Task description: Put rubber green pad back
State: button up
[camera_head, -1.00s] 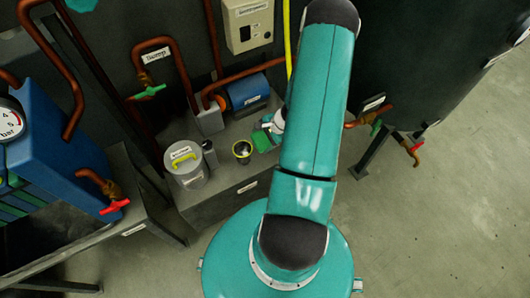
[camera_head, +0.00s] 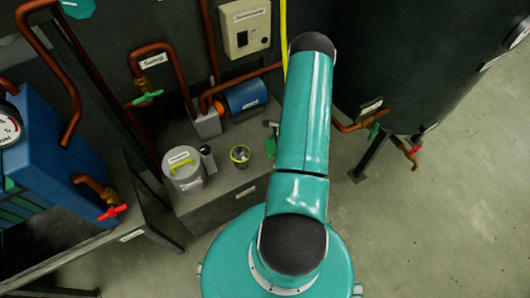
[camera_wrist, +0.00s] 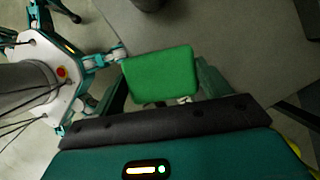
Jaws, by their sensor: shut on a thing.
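The green rubber pad (camera_wrist: 160,76) is in the wrist view, between the two fingers of my gripper (camera_wrist: 162,85). My gripper is shut on the pad and holds it with its flat face toward the wrist camera.
A dark tank (camera_head: 420,65) stands at right. A blue machine (camera_head: 55,150) stands at left. Floor at right is clear.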

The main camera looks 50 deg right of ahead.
jog(key=w+f, duration=0.1)
jog(key=f, duration=0.1)
jog(key=w+a+f, duration=0.1)
jog(key=w+f, duration=0.1)
jog(key=shift+w+f, duration=0.2)
jog(key=shift+f, duration=0.1)
jog(key=shift+d+x, duration=0.2)
jog(key=shift+x, duration=0.75)
jog(key=shift+d+x, duration=0.15)
jog(key=shift+x, duration=0.8)
jog(key=shift+s+f, duration=0.1)
jog(key=shift+f, duration=0.05)
jog(key=o, duration=0.9)
jog(key=shift+f, duration=0.1)
